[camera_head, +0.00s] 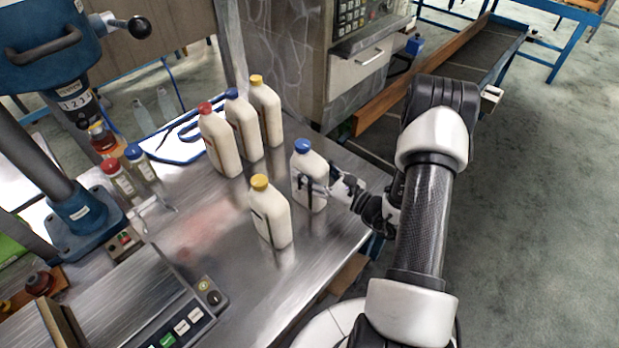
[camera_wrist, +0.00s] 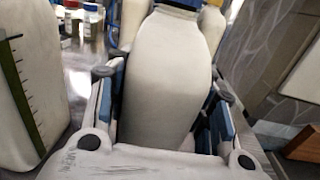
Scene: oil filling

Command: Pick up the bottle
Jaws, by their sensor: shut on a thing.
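A white bottle with a blue cap (camera_head: 310,178) stands upright near the right edge of the metal table. My gripper (camera_head: 312,187) reaches it from the right and is shut around its body. In the wrist view the bottle (camera_wrist: 168,75) fills the middle between the two fingers of my gripper (camera_wrist: 165,105). The bottle's lower part is hidden by the gripper there. I cannot tell whether its base touches the table.
A yellow-capped white bottle (camera_head: 270,212) stands close in front, to the left. Several more white bottles (camera_head: 221,142) stand behind. A scale (camera_head: 170,305) and a blue press (camera_head: 85,215) occupy the left of the metal table (camera_head: 215,265).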

